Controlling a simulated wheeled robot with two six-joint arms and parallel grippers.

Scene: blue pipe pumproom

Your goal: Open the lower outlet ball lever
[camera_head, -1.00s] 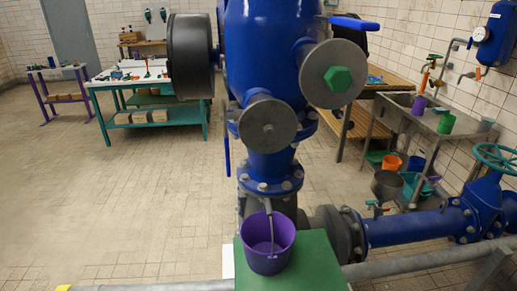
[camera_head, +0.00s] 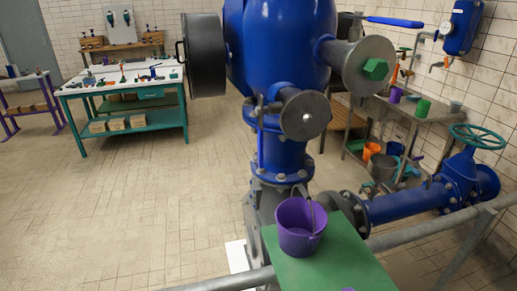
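The big blue vessel (camera_head: 283,48) stands in the middle of the view. Its lower outlet (camera_head: 304,115) ends in a grey round flange facing me. A thin blue lever (camera_head: 261,145) hangs upright just left of this outlet, partly lost against the blue pipe behind it. A higher outlet with a larger grey flange (camera_head: 369,62) and a green hex plug sits to the right. A second blue lever (camera_head: 396,21) lies level above that outlet. Neither of my grippers is in view.
A purple bucket (camera_head: 299,229) stands on a green platform (camera_head: 345,262) below the lower outlet. A grey rail (camera_head: 420,232) crosses in front. A blue pipe with a teal handwheel (camera_head: 478,139) runs right. Open tiled floor (camera_head: 130,200) lies left.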

